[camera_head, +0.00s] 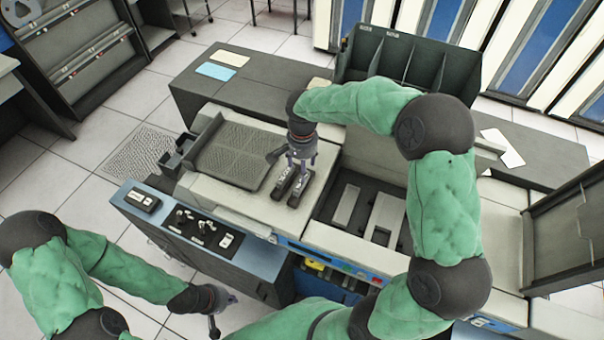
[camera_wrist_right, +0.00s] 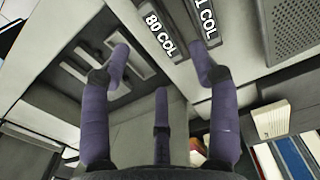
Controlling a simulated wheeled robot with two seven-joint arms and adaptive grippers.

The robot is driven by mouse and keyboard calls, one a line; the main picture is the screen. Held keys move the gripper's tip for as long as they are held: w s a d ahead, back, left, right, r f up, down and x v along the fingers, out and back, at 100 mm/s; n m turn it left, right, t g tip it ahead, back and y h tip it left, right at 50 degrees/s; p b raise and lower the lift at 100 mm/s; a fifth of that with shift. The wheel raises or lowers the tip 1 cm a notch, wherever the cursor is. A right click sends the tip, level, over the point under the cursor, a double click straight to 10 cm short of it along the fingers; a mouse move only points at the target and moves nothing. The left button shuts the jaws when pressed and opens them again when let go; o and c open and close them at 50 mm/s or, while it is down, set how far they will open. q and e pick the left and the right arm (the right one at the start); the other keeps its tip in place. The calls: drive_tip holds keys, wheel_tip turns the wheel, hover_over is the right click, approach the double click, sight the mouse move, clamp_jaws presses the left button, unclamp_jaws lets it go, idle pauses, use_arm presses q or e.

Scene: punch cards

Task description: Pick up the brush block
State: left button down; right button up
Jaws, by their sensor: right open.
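Two dark blocks lie side by side on the machine's pale top in the head view, a left one (camera_head: 281,183) and a right one (camera_head: 298,190). In the right wrist view they carry white lettering: one reads "80 COL" (camera_wrist_right: 160,36), the other's label is cut off and ends in "1 COL" (camera_wrist_right: 207,18). I cannot tell which of them is meant. My right gripper (camera_head: 300,160) is open and empty, pointing down just over the blocks' far ends. Its spread fingers (camera_wrist_right: 162,60) also show in the right wrist view. My left gripper (camera_head: 214,322) hangs low at the front; its fingers are unclear.
A ridged dark tray (camera_head: 236,152) lies left of the blocks. A recess with pale plates (camera_head: 384,214) opens to the right. A dark divided bin (camera_head: 395,62) stands behind. A control panel (camera_head: 195,223) runs along the front left. Floor is free at left.

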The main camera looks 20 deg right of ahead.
sight(304, 187)
drive_tip(key=shift+d+f, duration=0.1)
drive_tip(key=shift+f, duration=0.25)
drive_tip(key=f, duration=0.3)
drive_tip(key=shift+s+f, duration=0.15)
drive_tip(key=shift+s, duration=0.05)
drive_tip(key=shift+w+f, duration=0.15)
drive_tip(key=shift+f, duration=0.4)
drive_tip(key=shift+d+f+b, duration=0.15)
drive_tip(key=shift+f+b, duration=0.3)
drive_tip(key=shift+f, duration=2.15)
drive_tip(key=c, duration=1.1)
